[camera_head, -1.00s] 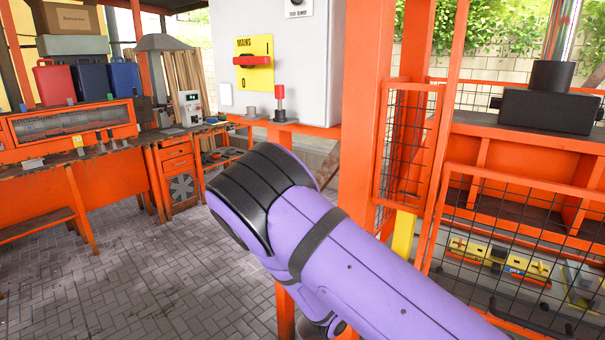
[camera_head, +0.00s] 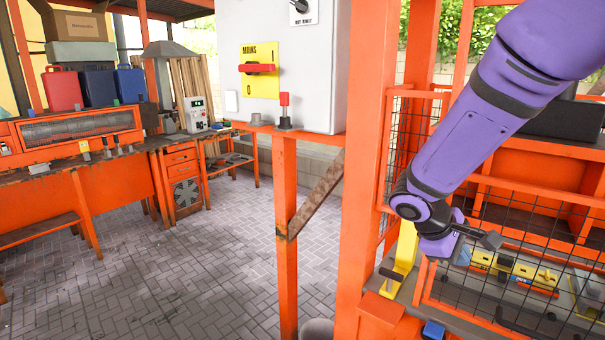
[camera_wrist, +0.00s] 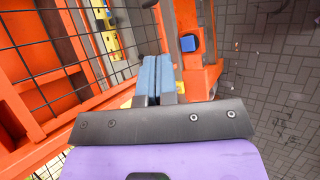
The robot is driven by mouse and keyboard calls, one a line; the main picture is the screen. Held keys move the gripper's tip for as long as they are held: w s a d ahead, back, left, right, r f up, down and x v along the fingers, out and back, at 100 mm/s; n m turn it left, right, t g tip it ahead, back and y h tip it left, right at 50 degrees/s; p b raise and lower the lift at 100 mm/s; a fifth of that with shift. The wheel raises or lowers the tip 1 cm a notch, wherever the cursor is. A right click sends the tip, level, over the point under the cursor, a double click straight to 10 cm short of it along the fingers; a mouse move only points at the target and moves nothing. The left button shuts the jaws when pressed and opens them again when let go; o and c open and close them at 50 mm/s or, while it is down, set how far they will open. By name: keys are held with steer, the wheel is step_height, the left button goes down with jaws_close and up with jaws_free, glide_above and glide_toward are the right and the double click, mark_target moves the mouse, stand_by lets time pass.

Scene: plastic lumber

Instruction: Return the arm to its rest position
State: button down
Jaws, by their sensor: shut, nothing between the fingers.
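My purple arm (camera_head: 500,110) reaches down from the upper right in the head view, in front of the orange mesh guard. My gripper (camera_wrist: 157,60) shows in the wrist view as two blue-grey fingers side by side, shut with nothing between them. In the head view the fingers are small and hard to make out below the dark wrist. The gripper hangs close to the mesh and near a yellow upright part (camera_head: 404,250).
The orange mesh guard (camera_head: 510,215) and orange post (camera_head: 365,170) stand close to the arm. A blue block (camera_head: 433,331) sits below. A grey cabinet with a red mains switch (camera_head: 258,69) is left of the post. Open paved floor (camera_head: 150,270) lies left.

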steer(key=s+r+m+t+y, duration=0.5)
steer(key=s+r+m+y, duration=0.3)
steer(key=s+r, duration=0.8)
steer(key=shift+s+a, duration=0.3)
steer(key=shift+s, duration=1.6)
steer(key=shift+d, duration=0.1)
